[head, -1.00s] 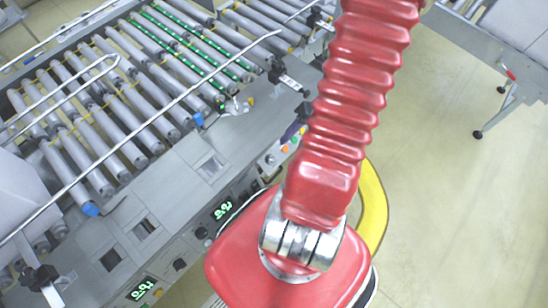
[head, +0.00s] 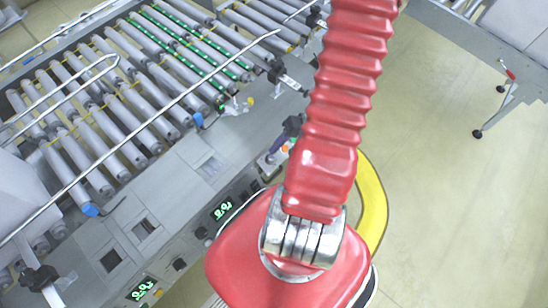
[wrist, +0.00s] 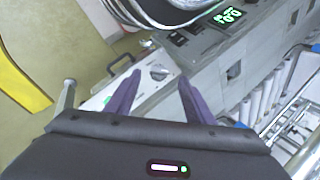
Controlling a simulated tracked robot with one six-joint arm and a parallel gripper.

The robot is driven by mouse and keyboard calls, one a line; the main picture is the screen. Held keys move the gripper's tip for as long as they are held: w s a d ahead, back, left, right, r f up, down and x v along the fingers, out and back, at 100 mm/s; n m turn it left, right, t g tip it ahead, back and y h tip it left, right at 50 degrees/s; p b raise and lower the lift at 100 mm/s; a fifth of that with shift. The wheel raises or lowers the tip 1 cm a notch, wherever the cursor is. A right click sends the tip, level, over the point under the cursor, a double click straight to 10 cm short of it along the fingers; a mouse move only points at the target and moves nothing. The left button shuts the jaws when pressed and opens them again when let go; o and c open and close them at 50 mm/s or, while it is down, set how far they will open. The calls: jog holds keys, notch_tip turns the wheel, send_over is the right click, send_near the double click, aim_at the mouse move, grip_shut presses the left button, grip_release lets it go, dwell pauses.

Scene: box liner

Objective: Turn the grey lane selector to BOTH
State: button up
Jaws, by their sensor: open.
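A round grey knob, which looks like the lane selector (wrist: 158,72), sits on a pale control panel (wrist: 150,88) in the wrist view. Its pointer and any BOTH label are too small to read. My gripper (wrist: 160,76) is open, with its two purple fingers on either side of the knob in the picture. No contact shows, and I cannot tell the remaining distance. In the head view a dark purple finger (head: 292,124) shows beside my red arm, above the machine's side edge. The selector cannot be made out there.
A roller conveyor (head: 120,95) with metal guide rails lies left of my arm. Small black knobs and green displays (head: 221,210) line its near side. A dark handle (wrist: 122,60) stands close to the left finger in the wrist view. Open floor (head: 440,190) lies to the right.

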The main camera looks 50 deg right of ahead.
aim_at(272, 161)
jog(key=shift+x, duration=3.5)
jog(key=shift+c, duration=0.3)
jog(key=c, duration=0.9)
jog(key=shift+c, duration=0.4)
jog(key=shift+s+m, duration=0.1)
jog(key=shift+m, duration=0.3)
jog(key=shift+d+m+t+y, duration=0.1)
jog(key=shift+m+t+y, duration=0.55)
jog(key=shift+m, duration=0.55)
jog(key=m+t, duration=0.1)
jog(key=m, duration=0.1)
jog(key=m+t+y, duration=0.1)
jog(key=m, duration=0.1)
jog(key=shift+s+f+m+t, duration=0.1)
jog(key=shift+m+t, duration=0.15)
jog(key=shift+m, duration=0.15)
